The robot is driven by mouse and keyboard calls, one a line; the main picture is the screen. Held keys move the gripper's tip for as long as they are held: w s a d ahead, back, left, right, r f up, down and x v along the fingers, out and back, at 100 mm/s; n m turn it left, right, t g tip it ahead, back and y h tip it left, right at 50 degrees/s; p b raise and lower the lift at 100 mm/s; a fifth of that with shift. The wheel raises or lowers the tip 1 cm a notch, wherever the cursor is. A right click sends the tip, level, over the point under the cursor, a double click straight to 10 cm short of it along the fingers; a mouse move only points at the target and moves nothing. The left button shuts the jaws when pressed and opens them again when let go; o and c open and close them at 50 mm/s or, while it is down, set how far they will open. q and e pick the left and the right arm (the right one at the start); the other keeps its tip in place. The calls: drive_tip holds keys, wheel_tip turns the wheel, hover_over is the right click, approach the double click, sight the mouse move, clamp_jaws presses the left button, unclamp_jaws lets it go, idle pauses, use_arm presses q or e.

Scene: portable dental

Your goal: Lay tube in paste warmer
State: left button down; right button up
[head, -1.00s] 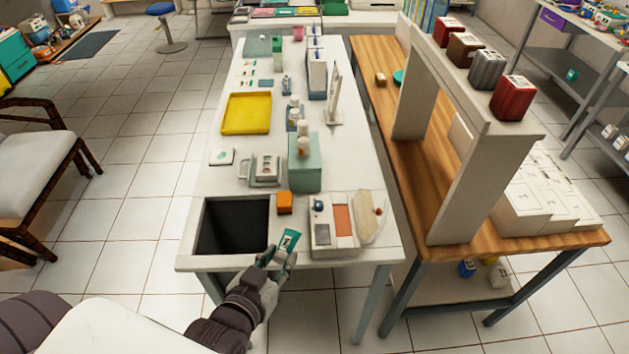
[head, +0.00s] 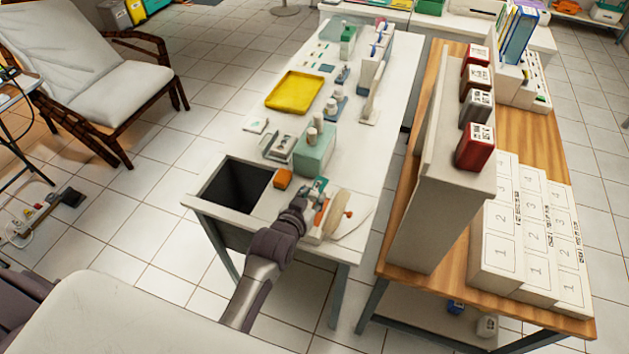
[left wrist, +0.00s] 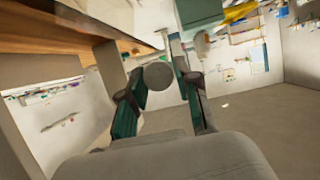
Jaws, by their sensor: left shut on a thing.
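My left gripper (head: 312,193) is shut on the small teal tube (head: 320,184), over the left part of the paste warmer. The gripper and tube partly hide the warmer. The paste warmer (head: 331,219) is a pale box with an orange panel near the front right end of the white table. I cannot tell whether the tube touches it. In the left wrist view, the two fingers (left wrist: 160,98) stand apart with a round grey end between them, perhaps part of the tube. My right gripper is not in view.
An orange block (head: 283,179) and a green box (head: 316,151) stand close behind the gripper. A dark open bin (head: 205,197) is set in the table's left front corner. A rounded beige board (head: 349,213) lies right of the warmer. A wooden bench (head: 410,255) stands right.

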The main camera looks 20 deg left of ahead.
use_arm(q)
drive_tip(key=shift+w+a, duration=0.35)
drive_tip(key=shift+w, duration=0.4)
drive_tip(key=shift+f+b, duration=0.25)
drive_tip(key=shift+b, duration=0.05)
wheel_tip(320, 180, down, 5)
drive_tip(key=b, duration=0.5)
drive_tip(key=shift+d+f, duration=0.15)
drive_tip(key=shift+f+b, duration=1.4)
drive_tip(key=shift+f, duration=0.6)
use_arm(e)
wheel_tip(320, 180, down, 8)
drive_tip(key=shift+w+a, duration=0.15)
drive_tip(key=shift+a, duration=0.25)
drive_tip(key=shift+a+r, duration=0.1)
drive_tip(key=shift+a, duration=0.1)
use_arm(q)
drive_tip(key=c, duration=0.7)
unclamp_jaws()
drive_tip(key=shift+c, duration=0.2)
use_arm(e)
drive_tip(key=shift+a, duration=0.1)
